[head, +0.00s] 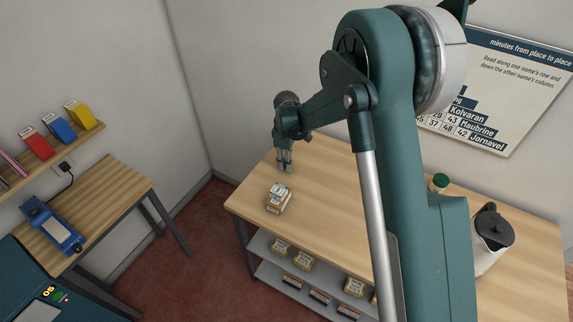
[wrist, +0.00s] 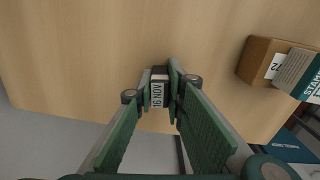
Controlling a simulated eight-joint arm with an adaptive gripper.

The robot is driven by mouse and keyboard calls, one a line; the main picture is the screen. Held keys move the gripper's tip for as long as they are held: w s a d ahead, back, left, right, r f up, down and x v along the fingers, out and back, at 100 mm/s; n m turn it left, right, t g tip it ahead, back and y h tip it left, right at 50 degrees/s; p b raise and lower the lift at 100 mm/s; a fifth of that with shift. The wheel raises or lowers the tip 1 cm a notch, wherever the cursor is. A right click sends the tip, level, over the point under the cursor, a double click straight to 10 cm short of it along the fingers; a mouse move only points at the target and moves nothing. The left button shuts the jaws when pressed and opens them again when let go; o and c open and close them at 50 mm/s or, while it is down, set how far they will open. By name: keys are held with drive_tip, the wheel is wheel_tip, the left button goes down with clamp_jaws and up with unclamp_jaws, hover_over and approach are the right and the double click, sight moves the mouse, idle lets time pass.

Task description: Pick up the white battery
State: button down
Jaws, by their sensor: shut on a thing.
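My gripper (head: 285,168) is low over the near-left part of the wooden counter (head: 320,182). In the wrist view, its two green fingers (wrist: 166,90) are closed on a small pale block with a dark band and the print "16 NOV", which I take for the white battery (wrist: 157,96). The fingers cover its sides, and I cannot tell whether it touches the counter. In the head view it is too small and hidden to make out.
A brown carton (head: 276,206) with a printed box on top stands close to my gripper, on the right in the wrist view. A kettle (head: 493,229) and a green-capped jar (head: 438,183) stand farther right. Shelves under the counter hold several small boxes.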

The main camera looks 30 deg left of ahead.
drive_tip(key=shift+r, duration=0.15)
drive_tip(key=shift+r, duration=4.85)
